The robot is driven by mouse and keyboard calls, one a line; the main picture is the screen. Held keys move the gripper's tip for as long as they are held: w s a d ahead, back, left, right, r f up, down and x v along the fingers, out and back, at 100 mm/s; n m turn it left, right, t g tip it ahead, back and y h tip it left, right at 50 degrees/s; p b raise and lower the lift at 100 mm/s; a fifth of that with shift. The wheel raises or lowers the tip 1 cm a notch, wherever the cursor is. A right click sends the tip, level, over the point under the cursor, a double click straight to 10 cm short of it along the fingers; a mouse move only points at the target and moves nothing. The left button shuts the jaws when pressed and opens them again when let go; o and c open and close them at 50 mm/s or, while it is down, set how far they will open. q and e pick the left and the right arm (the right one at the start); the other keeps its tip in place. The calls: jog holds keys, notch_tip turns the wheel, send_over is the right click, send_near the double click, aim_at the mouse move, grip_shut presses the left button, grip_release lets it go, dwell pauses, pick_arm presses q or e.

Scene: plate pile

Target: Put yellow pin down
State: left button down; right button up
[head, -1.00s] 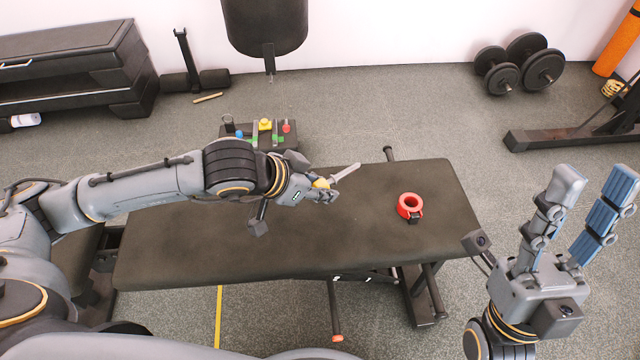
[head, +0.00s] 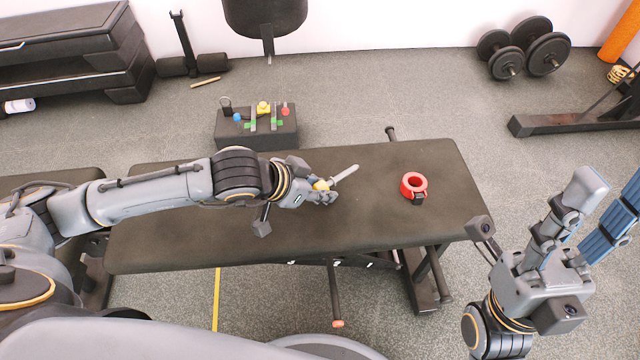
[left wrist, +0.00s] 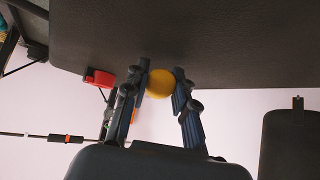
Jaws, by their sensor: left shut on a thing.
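My left gripper (head: 328,192) is shut on the yellow pin (head: 320,185). The pin has a round yellow head and a pale grey shaft, which points up and to the right out of the fingers. The gripper shows over the dark bench pad; the exact gap to the pad is hard to tell. In the left wrist view the round yellow head (left wrist: 160,83) sits between my two fingers, and the shaft is hidden. My right gripper (head: 608,200) is empty at the right edge, its fingers apart, clear of the bench.
The flat black bench (head: 400,225) carries a red ring-shaped clamp (head: 414,186) to the right. Behind it stands a dark box (head: 255,132) with small coloured items, including another yellow piece (head: 263,107). Dumbbells (head: 525,50) lie at the back right.

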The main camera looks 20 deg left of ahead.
pick_arm(q)
jog(key=c, duration=1)
grip_release()
jog(key=v, duration=0.7)
jog(key=shift+s+a+r, duration=0.1)
jog(key=shift+s+r, duration=0.05)
